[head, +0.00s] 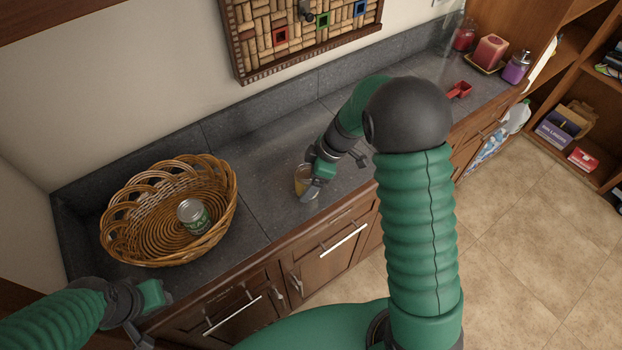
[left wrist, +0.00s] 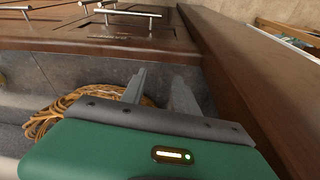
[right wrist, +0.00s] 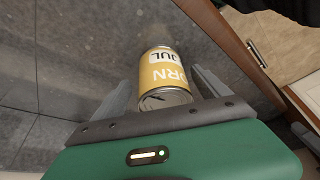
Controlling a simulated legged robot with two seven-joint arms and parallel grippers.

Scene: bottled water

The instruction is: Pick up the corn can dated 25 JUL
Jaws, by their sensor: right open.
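A yellow can stands on the dark countertop (head: 262,200); in the head view the corn can (head: 303,183) is partly hidden by my right gripper (head: 316,180). In the right wrist view the corn can (right wrist: 163,75) shows "ORN" and "JUL" on its label; the day number cannot be read. My right gripper (right wrist: 165,92) is open, with one finger on each side of the can. My left gripper (head: 152,312) is at the lower left of the head view, in front of the counter edge. In the left wrist view its fingers (left wrist: 158,90) are apart with nothing between them.
A wicker basket (head: 120,222) on the left of the counter holds a green-labelled can (head: 194,216). A red scoop (head: 460,90), a red candle (head: 490,52) and a purple jar (head: 516,68) stand at the far right. The counter between basket and corn can is clear.

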